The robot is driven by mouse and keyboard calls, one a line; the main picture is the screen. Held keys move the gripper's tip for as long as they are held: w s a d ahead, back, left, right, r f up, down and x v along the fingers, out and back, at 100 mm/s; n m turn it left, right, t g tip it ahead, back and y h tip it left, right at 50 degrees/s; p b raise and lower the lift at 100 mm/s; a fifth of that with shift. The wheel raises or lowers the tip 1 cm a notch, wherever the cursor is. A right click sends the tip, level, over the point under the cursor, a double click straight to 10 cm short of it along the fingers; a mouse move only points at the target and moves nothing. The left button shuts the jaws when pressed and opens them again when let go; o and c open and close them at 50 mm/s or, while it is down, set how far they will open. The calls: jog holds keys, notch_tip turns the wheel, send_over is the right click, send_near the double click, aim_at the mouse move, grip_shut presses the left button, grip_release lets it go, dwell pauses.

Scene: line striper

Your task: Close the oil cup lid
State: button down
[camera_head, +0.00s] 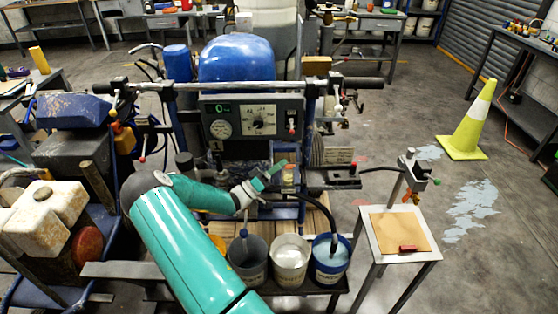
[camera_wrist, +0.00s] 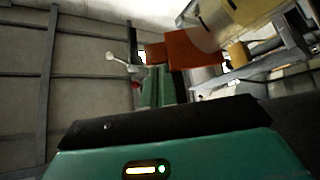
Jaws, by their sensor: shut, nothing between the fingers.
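My gripper (camera_head: 277,168) is at the end of my teal arm, in front of the line striper's machinery and below its control panel (camera_head: 252,118). In the wrist view its green fingers (camera_wrist: 158,84) are together with nothing between them. An orange-brown block (camera_wrist: 193,48) shows just beyond and right of the fingertips. A small brass-coloured part (camera_wrist: 238,54) stands right of that block, below a large yellowish body (camera_wrist: 225,20). I cannot tell which part is the oil cup or its lid, nor whether the lid stands open. My arm and gripper hide part of the machine.
A grey bucket (camera_head: 248,260), a white bucket (camera_head: 290,262) and a blue bucket (camera_head: 330,262) stand below and right of my forearm. A handlebar (camera_head: 190,87) crosses above. A small stand (camera_head: 385,255) and a yellow cone (camera_head: 467,122) are at the right, with open floor between.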

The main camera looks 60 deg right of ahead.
jog(key=shift+s+a+f+m+g+y, duration=0.2)
jog(key=shift+f+m+g+y, duration=0.6)
jog(key=shift+m, duration=0.65)
jog(key=shift+s+a+f+m+g+y, duration=0.1)
jog(key=shift+a+f+m+g+y, duration=0.4)
jog(key=shift+m+g, duration=0.75)
jog(key=shift+s+a+f+m+g+y, duration=0.1)
jog(key=shift+f+m+g+y, duration=0.55)
jog(key=shift+m, duration=0.95)
jog(key=shift+f, duration=0.3)
jog(key=shift+w, duration=0.1)
jog(key=v, duration=0.7)
jog(key=shift+f, duration=0.2)
